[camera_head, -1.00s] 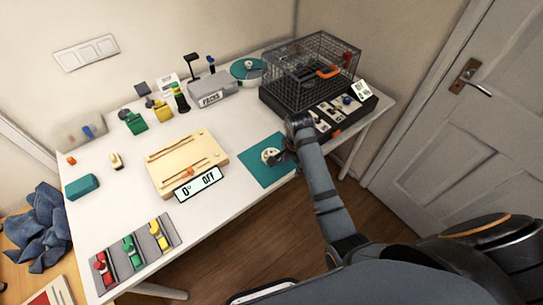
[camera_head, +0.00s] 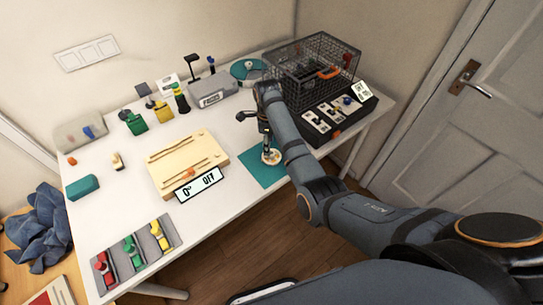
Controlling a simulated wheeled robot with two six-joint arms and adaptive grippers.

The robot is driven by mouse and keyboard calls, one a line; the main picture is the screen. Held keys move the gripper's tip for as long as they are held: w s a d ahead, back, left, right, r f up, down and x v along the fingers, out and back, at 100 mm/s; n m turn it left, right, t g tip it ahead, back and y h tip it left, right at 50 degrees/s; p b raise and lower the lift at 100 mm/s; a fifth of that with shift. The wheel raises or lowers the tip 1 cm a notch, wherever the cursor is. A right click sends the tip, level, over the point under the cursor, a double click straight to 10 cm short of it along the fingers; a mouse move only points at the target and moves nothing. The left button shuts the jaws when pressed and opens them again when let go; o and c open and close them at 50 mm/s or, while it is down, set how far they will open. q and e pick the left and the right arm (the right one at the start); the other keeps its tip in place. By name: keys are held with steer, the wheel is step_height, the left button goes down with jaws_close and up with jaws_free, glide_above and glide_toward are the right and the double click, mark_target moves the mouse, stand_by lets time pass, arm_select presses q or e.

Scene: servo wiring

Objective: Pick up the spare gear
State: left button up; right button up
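The spare gear looks like a small cream-coloured round piece (camera_head: 272,158) on the teal mat (camera_head: 262,178) at the right front of the table. My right gripper (camera_head: 267,150) points down from above, with its fingertips at or just over the piece. The dark fingers hide part of it. At this size I cannot tell whether they are open or closed on it. The piece appears to be at mat level. My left gripper is not in view.
A wooden board (camera_head: 187,160) with a display plate (camera_head: 198,185) lies left of the mat. Colored clamps (camera_head: 130,250) sit front left.

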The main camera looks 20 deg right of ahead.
mark_target(272, 155)
steer(key=shift+s+d+f, duration=0.1)
steer(key=shift+d+f, duration=0.05)
steer(key=shift+f, duration=0.2)
steer(key=f, duration=0.4)
steer(key=shift+d+f+p, duration=0.3)
steer(key=shift+d+p, duration=0.05)
steer(key=shift+s, duration=0.15)
jaws_close()
